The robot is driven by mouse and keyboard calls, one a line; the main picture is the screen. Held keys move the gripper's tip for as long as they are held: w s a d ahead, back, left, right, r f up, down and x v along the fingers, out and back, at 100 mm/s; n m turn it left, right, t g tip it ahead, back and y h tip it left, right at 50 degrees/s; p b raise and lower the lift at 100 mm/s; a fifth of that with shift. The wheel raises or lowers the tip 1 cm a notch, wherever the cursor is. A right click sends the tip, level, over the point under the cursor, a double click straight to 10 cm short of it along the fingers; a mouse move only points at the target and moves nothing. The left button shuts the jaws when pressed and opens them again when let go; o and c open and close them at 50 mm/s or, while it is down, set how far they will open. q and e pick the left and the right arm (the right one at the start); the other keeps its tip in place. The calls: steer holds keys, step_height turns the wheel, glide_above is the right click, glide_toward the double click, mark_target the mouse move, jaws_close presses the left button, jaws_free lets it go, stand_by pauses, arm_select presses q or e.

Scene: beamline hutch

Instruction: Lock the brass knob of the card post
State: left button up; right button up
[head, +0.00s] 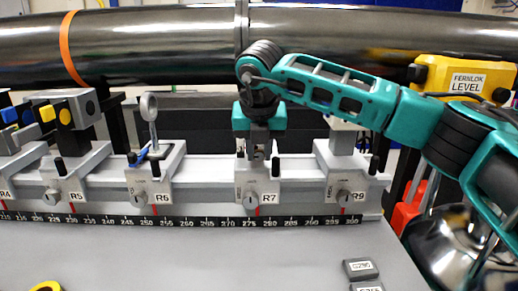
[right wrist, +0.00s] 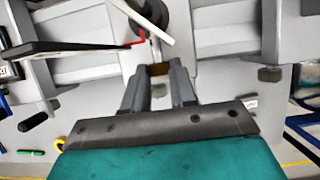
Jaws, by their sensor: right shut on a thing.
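My right gripper (head: 258,152) reaches down from the right arm to the carrier marked R7 (head: 265,190) on the rail. In the right wrist view its two dark fingers (right wrist: 158,77) are closed around a small brass-coloured knob (right wrist: 158,69), which shows between the fingertips. A thin pale strip, which looks like the card seen edge-on (right wrist: 140,21), stands just beyond the fingertips. In the head view the gripper hides the knob and most of the post above R7. My left gripper is not in view.
A lens on a post (head: 149,106) stands at R6, left of my gripper. Carrier R9 (head: 340,165) is to the right. A long dark pipe (head: 150,45) crosses behind the rail. A yellow box marked FERNLOK LEVEL (head: 468,79) is behind my arm. The front table (head: 200,255) is mostly clear.

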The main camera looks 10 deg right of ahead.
jaws_close()
steer(key=shift+f+b, duration=0.2)
steer(key=shift+b, duration=0.2)
steer(key=shift+d+f+y+b, duration=0.2)
steer(key=shift+y+b, duration=0.5)
steer(key=shift+b, duration=0.3)
steer(key=shift+r+y+b, duration=0.1)
steer(key=shift+y+b, duration=0.2)
steer(key=shift+b, duration=0.1)
steer(key=shift+s+r, duration=0.1)
steer(key=shift+r, duration=0.1)
steer(key=shift+y, duration=0.3)
steer(key=o, duration=0.9)
jaws_free()
steer(key=shift+r, duration=0.1)
